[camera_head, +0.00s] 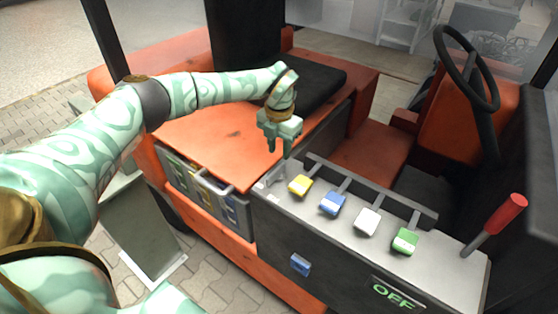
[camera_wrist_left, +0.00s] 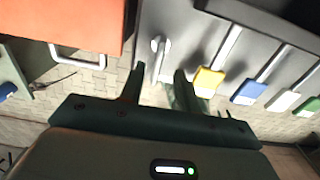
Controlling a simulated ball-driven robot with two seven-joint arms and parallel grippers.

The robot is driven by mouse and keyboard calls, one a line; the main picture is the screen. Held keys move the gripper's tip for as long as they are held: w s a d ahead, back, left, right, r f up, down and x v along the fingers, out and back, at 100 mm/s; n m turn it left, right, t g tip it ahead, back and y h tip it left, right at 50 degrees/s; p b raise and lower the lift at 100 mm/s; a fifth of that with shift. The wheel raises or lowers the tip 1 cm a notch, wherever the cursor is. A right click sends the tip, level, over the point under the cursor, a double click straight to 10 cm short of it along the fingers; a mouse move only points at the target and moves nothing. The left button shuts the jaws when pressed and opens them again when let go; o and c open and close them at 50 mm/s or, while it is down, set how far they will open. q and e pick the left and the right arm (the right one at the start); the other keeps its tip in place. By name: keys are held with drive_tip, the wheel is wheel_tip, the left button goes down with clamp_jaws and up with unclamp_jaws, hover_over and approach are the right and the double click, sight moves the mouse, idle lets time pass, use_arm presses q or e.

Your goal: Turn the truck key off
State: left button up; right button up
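A small silver key-like handle (camera_head: 270,181) sits at the left end of the grey control panel (camera_head: 335,252). It also shows in the left wrist view (camera_wrist_left: 159,58), upright in the picture and in line with the gap between my fingertips. My left gripper (camera_head: 277,153) is just above it in the head view, pointing down. In the left wrist view its two dark fingers (camera_wrist_left: 158,78) are apart with nothing held; whether they touch the handle I cannot tell. A green OFF sign (camera_head: 394,296) shows on the panel's front. My right gripper is not in view.
Yellow (camera_head: 300,186), blue (camera_head: 332,204), white (camera_head: 367,221) and green (camera_head: 405,241) levers line the panel top. A red-knobbed lever (camera_head: 505,215) stands at right, a blue tab (camera_head: 300,265) on the front. The orange body (camera_head: 215,130) lies left, the steering wheel (camera_head: 467,68) far right.

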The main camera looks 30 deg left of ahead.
sight(279, 166)
use_arm(q)
wheel_tip(279, 166, up, 9)
drive_tip(key=shift+p, duration=0.3)
drive_tip(key=shift+f, duration=0.1)
